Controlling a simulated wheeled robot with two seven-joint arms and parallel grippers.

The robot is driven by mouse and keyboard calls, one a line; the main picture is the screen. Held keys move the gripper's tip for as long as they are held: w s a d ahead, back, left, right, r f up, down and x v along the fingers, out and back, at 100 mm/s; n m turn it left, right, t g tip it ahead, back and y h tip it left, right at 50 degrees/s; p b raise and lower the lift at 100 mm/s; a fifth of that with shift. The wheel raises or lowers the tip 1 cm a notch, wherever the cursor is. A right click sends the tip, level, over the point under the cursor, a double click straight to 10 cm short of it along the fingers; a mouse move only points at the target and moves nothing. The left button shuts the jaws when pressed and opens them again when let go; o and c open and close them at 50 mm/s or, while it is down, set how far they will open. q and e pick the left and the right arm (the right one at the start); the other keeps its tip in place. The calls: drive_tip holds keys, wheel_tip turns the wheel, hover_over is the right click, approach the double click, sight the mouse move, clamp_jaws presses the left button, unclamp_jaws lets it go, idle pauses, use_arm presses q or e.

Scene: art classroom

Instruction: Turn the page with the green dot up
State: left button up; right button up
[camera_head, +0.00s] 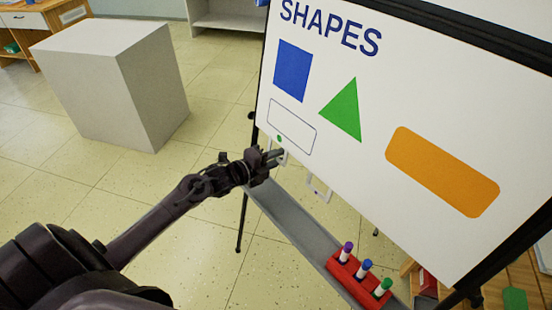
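The white page (370,130) hangs on a tilted easel and carries the word SHAPES, a blue square, a green triangle, an orange bar and an outlined rectangle. A pale tab (283,158) hangs at the bottom edge just below the dot, and a second white tab frame (319,190) hangs further right. My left gripper (272,158) is at the first tab, just below the dot. Its fingers partly hide the tab, and I cannot tell whether they grip it. My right gripper is out of view.
A grey easel ledge (285,215) runs below the page. A red holder (352,283) with purple, blue and green-capped markers sits on it. A grey block (85,90) stands on the tiled floor at left. Floor between block and easel is clear.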

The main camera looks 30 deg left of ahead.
use_arm(q)
clamp_jaws()
drive_tip(key=r+p+v, duration=0.1)
drive_tip(key=p+v, duration=0.6)
drive_tip(key=v, duration=0.2)
idle(0.4)
drive_tip(key=shift+r, duration=0.15)
drive_tip(key=shift+s, duration=0.1)
drive_tip(key=s+a+r+p, duration=0.3)
drive_tip(key=s+r+p, duration=0.1)
drive_tip(key=s+p, duration=0.3)
drive_tip(key=shift+s+r+p, duration=0.25)
drive_tip(key=shift+r+p, duration=0.15)
drive_tip(key=shift+p, duration=0.35)
